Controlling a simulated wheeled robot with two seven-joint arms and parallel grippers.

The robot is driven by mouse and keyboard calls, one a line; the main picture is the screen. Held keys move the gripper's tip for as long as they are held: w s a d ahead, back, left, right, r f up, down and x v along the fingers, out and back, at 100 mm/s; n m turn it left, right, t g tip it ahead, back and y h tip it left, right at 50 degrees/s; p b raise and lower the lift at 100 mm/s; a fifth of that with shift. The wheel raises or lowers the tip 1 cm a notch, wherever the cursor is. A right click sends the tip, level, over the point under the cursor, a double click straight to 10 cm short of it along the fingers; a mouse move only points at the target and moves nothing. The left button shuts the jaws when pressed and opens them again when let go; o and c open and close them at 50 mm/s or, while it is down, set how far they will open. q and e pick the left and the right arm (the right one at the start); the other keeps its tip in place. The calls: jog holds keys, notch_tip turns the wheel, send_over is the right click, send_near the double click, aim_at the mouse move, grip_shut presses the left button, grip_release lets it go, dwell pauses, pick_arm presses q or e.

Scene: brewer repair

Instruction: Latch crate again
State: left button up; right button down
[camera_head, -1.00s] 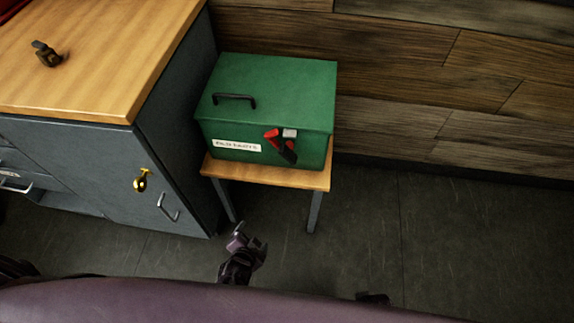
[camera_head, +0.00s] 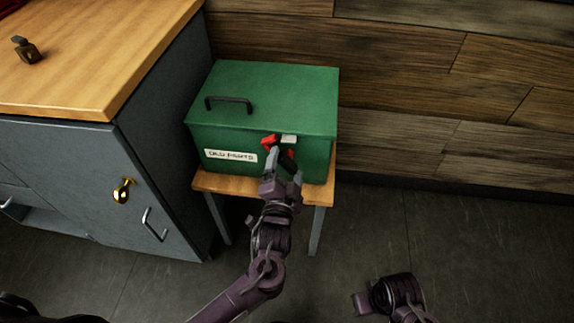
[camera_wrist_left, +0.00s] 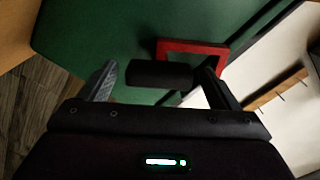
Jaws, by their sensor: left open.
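The green crate (camera_head: 262,95) stands with its lid down in the head view. Its latch (camera_head: 268,141) has a red frame and a black grip, on the front beside a pale catch plate (camera_head: 289,139). My left gripper (camera_head: 283,166) is open at the latch and hides its lower part. In the left wrist view the black latch grip (camera_wrist_left: 160,75) lies between the open fingers, and the red frame (camera_wrist_left: 190,46) shows just beyond. I cannot tell whether a finger touches it.
The crate rests on a small wooden stand (camera_head: 222,184). A grey cabinet (camera_head: 165,150) with a wooden top stands close on the left, with a gold knob (camera_head: 123,190). A plank wall (camera_head: 440,80) is behind. The floor (camera_head: 450,240) to the right is clear.

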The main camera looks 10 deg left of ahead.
pick_arm(q)
jog(key=shift+w, duration=0.7)
pick_arm(e)
jog(key=shift+r, duration=0.35)
pick_arm(q)
jog(key=c, duration=1.4)
jog(key=m+p, duration=0.1)
jog(key=p, duration=0.1)
jog(key=m+p, duration=0.1)
jog(key=shift+r+m+p, duration=0.2)
jog(key=shift+m+p, duration=0.1)
jog(key=shift+p, duration=0.1)
jog(key=m+p, duration=0.3)
jog(key=shift+f+m+p, duration=0.2)
jog(key=shift+m+p, duration=0.4)
jog(key=shift+m, duration=0.3)
pick_arm(e)
jog(key=s+d+f, duration=0.2)
jog(key=s+f, duration=0.1)
jog(key=f, duration=0.6)
jog(key=s+d+f, duration=0.2)
jog(key=s+f, duration=0.2)
jog(key=f, duration=0.5)
jog(key=shift+s+d+f+m+t, duration=0.15)
jog(key=shift+s+f+m+t, duration=0.15)
pick_arm(q)
jog(key=o, duration=1.4)
